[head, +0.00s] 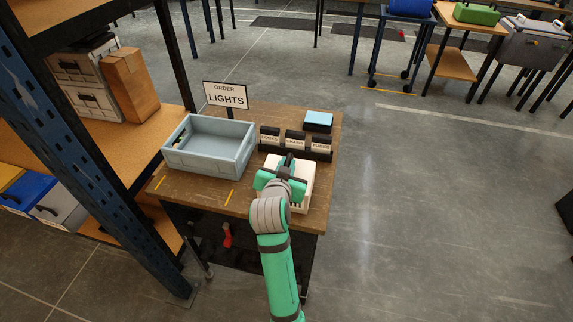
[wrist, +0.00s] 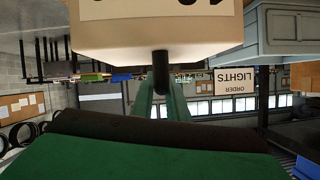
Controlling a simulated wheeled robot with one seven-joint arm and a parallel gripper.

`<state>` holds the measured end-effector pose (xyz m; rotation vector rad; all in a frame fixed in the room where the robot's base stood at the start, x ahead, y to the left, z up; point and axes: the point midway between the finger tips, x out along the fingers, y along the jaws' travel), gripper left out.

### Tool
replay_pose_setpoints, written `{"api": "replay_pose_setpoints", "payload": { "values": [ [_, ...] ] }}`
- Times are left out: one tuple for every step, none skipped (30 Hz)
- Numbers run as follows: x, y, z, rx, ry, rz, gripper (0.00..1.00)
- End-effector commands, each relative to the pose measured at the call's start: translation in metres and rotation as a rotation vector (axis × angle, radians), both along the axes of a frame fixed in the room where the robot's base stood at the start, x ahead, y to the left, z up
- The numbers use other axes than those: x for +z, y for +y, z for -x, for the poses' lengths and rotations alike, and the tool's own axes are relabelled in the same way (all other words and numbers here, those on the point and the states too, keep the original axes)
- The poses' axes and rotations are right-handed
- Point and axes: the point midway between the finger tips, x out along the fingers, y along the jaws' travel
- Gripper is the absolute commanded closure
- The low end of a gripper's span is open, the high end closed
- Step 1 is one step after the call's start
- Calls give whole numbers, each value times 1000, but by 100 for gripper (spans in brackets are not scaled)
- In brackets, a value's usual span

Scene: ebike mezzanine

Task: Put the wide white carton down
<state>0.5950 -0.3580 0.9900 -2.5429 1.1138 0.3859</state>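The wide white carton (head: 304,172) is at the front right of the wooden bench top, partly hidden under my gripper (head: 283,177). My gripper reaches down over it and appears closed on it. The other finger is not clear. I cannot tell whether the carton's underside touches the bench (head: 190,192) or hangs just above it.
A grey-blue open tote (head: 208,147), empty, stands left of the carton. Behind the carton are a black labelled holder (head: 295,148) and a blue box (head: 318,121). An "ORDER LIGHTS" sign (head: 226,95) stands at the back. A blue rack post (head: 85,165) rises left. Open floor lies right.

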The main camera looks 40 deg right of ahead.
Motion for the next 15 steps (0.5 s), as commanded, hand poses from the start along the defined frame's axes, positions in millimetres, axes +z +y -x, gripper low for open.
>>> {"api": "replay_pose_setpoints", "payload": {
  "values": [
    [0,0,0,-1,1,-1,77],
    [0,0,0,0,1,-1,69],
    [0,1,0,1,1,0,67],
    [0,1,0,1,1,0,67],
    [0,1,0,1,1,0,67],
    [0,1,0,1,1,0,67],
    [0,1,0,1,1,0,67],
    [0,1,-1,1,1,0,67],
    [0,2,-1,2,0,0,67],
    [0,2,-1,2,0,0,67],
    [0,2,-1,2,0,0,67],
    [2,2,-1,2,0,0,67],
    [2,2,0,2,0,0,67],
    [3,4,1,3,0,0,67],
    [4,6,3,3,-1,0,67]
  ]
}}
